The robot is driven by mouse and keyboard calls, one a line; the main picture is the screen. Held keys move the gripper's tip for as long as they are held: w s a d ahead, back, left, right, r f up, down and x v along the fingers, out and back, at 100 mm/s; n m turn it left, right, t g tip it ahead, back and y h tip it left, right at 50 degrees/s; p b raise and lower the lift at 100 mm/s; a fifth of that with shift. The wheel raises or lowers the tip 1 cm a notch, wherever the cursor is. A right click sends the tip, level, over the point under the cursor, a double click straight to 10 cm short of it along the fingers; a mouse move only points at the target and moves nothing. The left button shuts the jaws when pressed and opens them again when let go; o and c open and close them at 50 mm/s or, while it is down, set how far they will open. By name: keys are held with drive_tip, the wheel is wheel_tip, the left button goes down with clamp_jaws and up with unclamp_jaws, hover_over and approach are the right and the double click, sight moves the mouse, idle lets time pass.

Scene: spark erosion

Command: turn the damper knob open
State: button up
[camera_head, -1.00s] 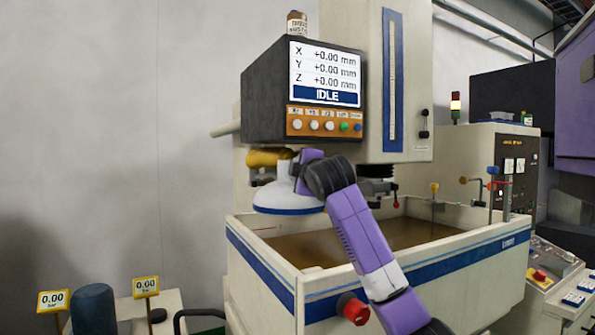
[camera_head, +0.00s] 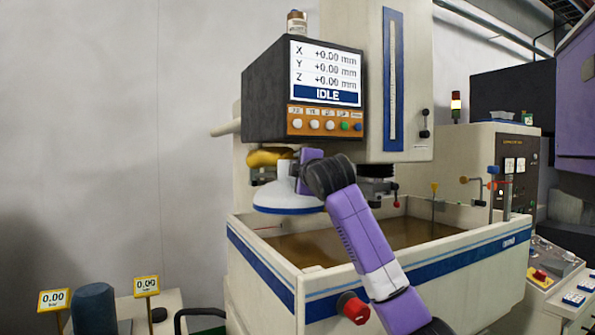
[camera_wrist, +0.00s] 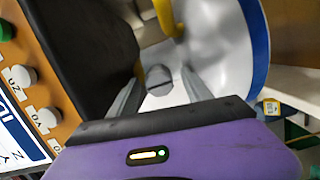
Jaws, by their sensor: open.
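A dark grey damper knob (camera_wrist: 159,80) sits on a white extraction hood (camera_wrist: 225,45) with a blue rim. My gripper (camera_wrist: 161,77) is open. In the wrist view its two fingers appear on either side of the knob, and I cannot tell whether they touch it. In the head view the hood (camera_head: 285,197) hangs over the machine tank, below a yellow duct (camera_head: 268,158). My arm reaches up in front of it, and the fingers and knob are hidden there.
The control box (camera_head: 325,90) with its IDLE screen and buttons is close above my gripper; it also fills the left of the wrist view (camera_wrist: 70,45). The tank (camera_head: 440,270) of brown fluid lies below, with a red knob (camera_head: 353,308) on its front.

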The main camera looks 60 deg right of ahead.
drive_tip(key=b+v, duration=0.3)
drive_tip(key=v, duration=0.4)
drive_tip(key=shift+s+a, duration=0.25)
drive_tip(key=shift+s, duration=0.05)
drive_tip(key=shift+s, duration=0.1)
idle(0.3)
